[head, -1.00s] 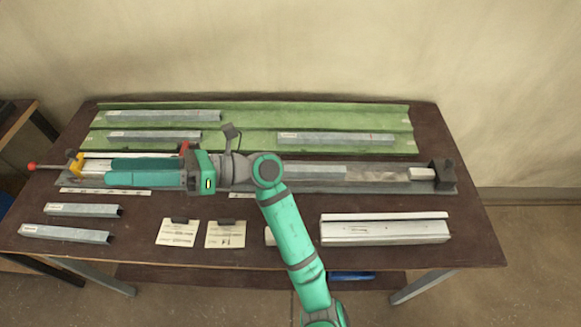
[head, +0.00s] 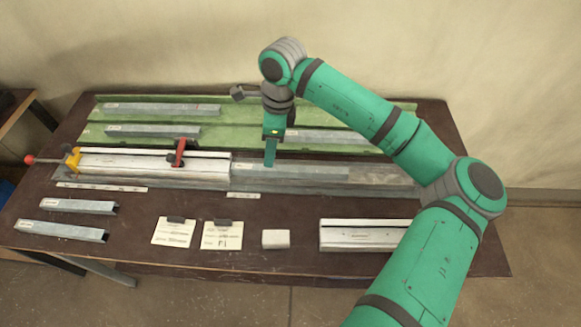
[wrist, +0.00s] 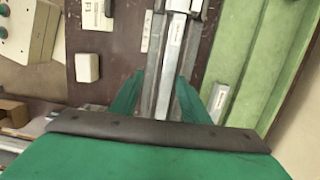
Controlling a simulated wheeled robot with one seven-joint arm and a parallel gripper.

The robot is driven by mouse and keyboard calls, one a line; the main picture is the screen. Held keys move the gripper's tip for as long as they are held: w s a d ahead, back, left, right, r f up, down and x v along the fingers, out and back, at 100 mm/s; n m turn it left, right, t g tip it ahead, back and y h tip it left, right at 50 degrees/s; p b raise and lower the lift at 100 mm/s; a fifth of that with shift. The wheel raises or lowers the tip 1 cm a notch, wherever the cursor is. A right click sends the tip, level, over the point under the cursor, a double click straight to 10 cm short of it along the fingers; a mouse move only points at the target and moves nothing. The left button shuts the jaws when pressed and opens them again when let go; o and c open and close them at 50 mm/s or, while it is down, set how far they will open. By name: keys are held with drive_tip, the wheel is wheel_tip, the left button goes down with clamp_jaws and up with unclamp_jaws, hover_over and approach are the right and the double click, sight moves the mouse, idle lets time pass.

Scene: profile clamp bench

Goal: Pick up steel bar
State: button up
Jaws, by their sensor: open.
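A long grey steel bar (head: 315,173) lies in the channel of the clamp fixture, right of the white profile. In the wrist view this bar (wrist: 170,62) runs lengthwise down the middle. My gripper (head: 270,160) points down at the bar's left part. In the wrist view my gripper (wrist: 158,98) is open, with one teal finger on each side of the bar. I cannot tell whether the fingers touch it. Other grey bars lie in the green tray, such as the right one (head: 325,137), and at the front left (head: 78,206).
The white profile (head: 150,164) with a red-handled clamp (head: 180,152) is left of the bar. The green tray (head: 255,124) is behind. Two cards (head: 222,236), a pale block (head: 276,239) and a white rail (head: 360,237) lie in front. My arm hides the fixture's right end.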

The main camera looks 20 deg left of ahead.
drive_tip(key=w+d+t+h, duration=0.1)
drive_tip(key=w+d, duration=0.2)
drive_tip(key=d, duration=0.1)
hover_over(289, 168)
drive_tip(key=shift+h, duration=0.3)
drive_tip(key=f, duration=0.5)
drive_tip(key=shift+w, duration=0.2)
drive_tip(key=shift+s+f, duration=0.2)
drive_tip(key=shift+f, duration=2.25)
clamp_jaws()
